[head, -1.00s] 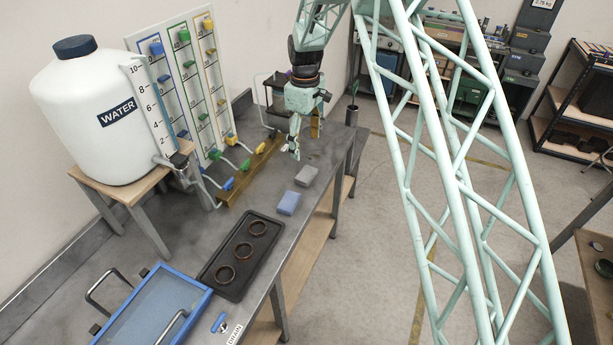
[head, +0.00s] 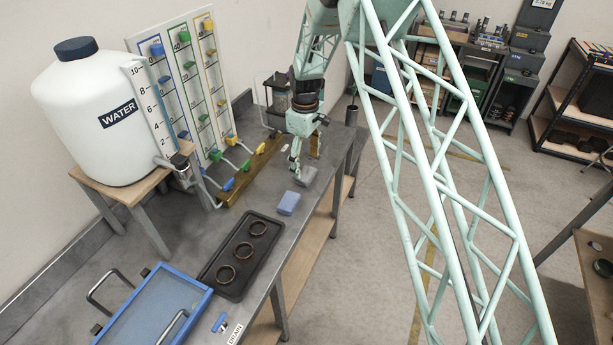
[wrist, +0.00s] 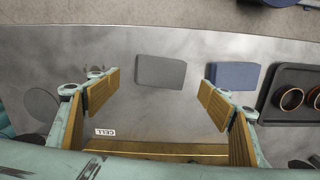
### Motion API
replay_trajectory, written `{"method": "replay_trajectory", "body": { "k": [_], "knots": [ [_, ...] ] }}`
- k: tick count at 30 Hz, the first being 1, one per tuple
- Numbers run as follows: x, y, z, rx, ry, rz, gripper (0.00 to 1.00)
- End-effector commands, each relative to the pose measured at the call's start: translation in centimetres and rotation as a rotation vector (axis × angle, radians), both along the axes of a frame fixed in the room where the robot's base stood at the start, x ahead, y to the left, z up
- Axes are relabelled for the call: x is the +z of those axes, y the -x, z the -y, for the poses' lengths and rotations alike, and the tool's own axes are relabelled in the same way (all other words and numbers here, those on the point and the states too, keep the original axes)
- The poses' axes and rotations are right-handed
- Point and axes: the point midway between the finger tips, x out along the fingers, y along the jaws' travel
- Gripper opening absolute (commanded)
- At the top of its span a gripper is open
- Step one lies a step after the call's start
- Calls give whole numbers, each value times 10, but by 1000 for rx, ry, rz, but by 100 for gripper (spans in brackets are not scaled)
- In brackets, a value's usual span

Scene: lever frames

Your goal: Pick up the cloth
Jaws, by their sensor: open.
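Two small folded-looking pads lie on the grey bench, one grey and one blue; I cannot tell for sure which is the cloth. The grey pad (head: 307,176) is just below my gripper (head: 304,162) in the head view, partly overlapped by a finger. In the wrist view the grey pad (wrist: 160,72) lies beyond the fingertips, between the lines of the two fingers. The blue pad (head: 289,203) lies nearer the tray; in the wrist view it (wrist: 233,76) is beyond the right finger. My gripper (wrist: 157,97) is open and empty, above the bench.
A black tray (head: 207,274) with three rings lies beside the blue pad. A blue-framed basin (head: 199,306) stands at the front. A white water tank (head: 77,140) and a valve board (head: 153,92) stand along the wall. The bench edge is close right of the pads.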

Motion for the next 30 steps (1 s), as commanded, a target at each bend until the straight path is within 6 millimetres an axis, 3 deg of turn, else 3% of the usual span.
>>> {"method": "replay_trajectory", "body": {
  "k": [16, 30],
  "knots": [
    [-5, 0, 0, 0, 0, -1, 73],
    [-44, -1, 0, 0, 0, 0, 73]
  ]
}}
